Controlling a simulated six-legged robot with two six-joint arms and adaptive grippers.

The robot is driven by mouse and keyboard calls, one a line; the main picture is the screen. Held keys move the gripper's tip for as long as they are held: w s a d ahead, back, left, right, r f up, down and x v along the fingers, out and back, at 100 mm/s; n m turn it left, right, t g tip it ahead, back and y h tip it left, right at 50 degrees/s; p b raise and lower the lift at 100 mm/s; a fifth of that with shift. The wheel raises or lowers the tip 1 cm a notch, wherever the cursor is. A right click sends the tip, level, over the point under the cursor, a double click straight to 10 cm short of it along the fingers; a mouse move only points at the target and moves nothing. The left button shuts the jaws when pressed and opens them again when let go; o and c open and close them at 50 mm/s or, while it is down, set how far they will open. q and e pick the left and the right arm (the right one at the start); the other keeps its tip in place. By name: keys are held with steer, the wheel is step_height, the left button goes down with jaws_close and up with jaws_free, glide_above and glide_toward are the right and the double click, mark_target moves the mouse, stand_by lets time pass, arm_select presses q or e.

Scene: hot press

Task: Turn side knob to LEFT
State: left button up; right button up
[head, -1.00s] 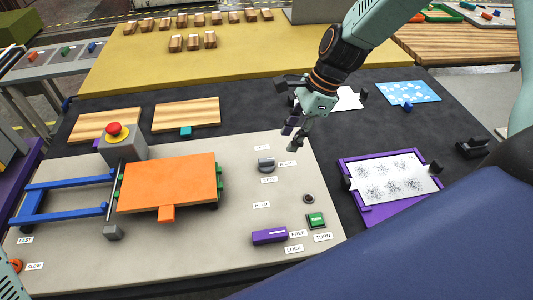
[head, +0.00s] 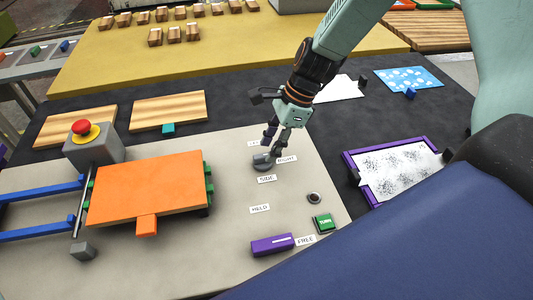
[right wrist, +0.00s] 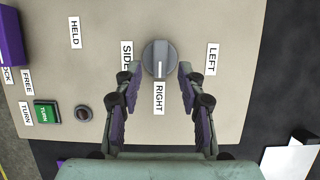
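The side knob (head: 262,162) is a grey dial on the beige panel, above the SIDE label (head: 267,179). In the right wrist view the knob (right wrist: 160,52) has a white mark pointing to the RIGHT label (right wrist: 159,97). The LEFT label (right wrist: 212,60) is to its right there; in the head view it is partly hidden by a finger. My right gripper (head: 272,146) is just above the knob. Its two fingers (right wrist: 160,75) are open, one on each side of the knob, with gaps visible. My left gripper is not in view.
An orange plate (head: 148,187) and a red emergency button (head: 82,126) stand to the left on the panel. A green TURN button (head: 323,222) and purple slider block (head: 272,244) are nearer. A purple-framed screen (head: 398,172) lies to the right.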

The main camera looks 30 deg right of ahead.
mark_target(263, 159)
steer(key=shift+b+x, duration=0.3)
steer(key=shift+x, duration=0.7)
steer(key=shift+a, duration=0.3)
steer(key=shift+d+f, duration=0.1)
steer(key=shift+d, duration=0.15)
steer(key=shift+c, duration=1.3)
steer(key=shift+a, duration=0.15)
jaws_close()
